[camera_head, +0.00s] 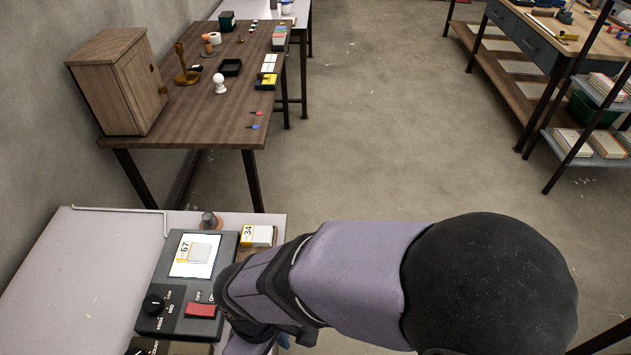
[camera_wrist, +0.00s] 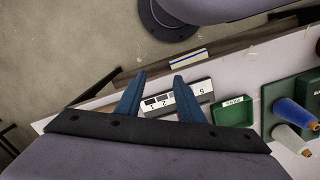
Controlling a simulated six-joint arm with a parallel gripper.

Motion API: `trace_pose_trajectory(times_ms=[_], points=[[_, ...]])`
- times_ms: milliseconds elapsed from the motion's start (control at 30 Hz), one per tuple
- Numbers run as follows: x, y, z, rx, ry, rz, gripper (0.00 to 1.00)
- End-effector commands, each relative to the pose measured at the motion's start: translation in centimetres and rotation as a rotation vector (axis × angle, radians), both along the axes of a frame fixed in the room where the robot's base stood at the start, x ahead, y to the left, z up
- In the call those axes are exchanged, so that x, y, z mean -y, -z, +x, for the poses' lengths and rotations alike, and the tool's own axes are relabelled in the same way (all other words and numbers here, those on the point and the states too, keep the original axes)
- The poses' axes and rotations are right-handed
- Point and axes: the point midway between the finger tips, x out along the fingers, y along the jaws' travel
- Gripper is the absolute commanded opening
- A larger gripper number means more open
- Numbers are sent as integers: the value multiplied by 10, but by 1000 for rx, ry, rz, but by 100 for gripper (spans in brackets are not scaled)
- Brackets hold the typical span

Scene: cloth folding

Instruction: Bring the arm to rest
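My gripper (camera_wrist: 160,76) shows in the wrist view with its two blue fingers spread apart and nothing held between them. It hangs over the pale bench top, in front of a numbered white and dark strip (camera_wrist: 190,97). I cannot tell how high it is above the strip. In the head view my arm (camera_head: 350,268) reaches from the lower right toward the lower middle, bent over the bench's right side. The fingers are mostly hidden there behind the arm. No cloth is visible in either view.
A grey device (camera_head: 173,307) with a red switch stands left of my arm, beside a box marked 34 (camera_head: 257,235). In the wrist view, a small green tray (camera_wrist: 234,113) and a green fixture (camera_wrist: 285,92) lie right of the fingers. Open floor (camera_head: 390,130) lies beyond.

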Motion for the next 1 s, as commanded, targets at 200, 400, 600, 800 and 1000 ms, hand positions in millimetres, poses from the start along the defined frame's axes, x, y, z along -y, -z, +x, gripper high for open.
trace_pose_trajectory(times_ms=[200, 400, 600, 800, 1000], points=[[58, -13, 31, -5, 229, -7, 35], [120, -31, 56, -2, 517, -2, 35], [172, -54, 81, 33, 792, 28, 35], [212, -69, 95, 66, 987, 43, 35], [231, -72, 96, 70, 1070, 42, 35]])
